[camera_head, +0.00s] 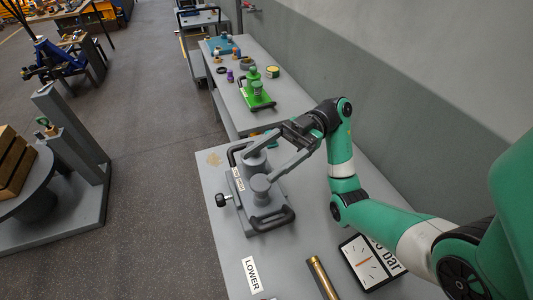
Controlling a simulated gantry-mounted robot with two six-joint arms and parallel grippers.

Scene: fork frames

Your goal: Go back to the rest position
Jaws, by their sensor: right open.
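My right arm (380,215), green and white, reaches in from the lower right. Its gripper (259,167) is open, with its two long grey fingers pointing left over a grey fixture. The grey fixture (268,221) sits on the near table, with black handles, a dark side knob and two grey round posts. The fingertips are close to the posts; I cannot tell whether they touch. Nothing shows clearly held between the fingers. My left gripper is not in view.
The near table (215,185) also bears a "LOWER" label (251,275), a brass rod (322,278) and a "bar" gauge panel (372,262). Behind stands a table with a green fixture (257,98). A grey wall (400,90) runs along the right. Open floor (150,130) lies left.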

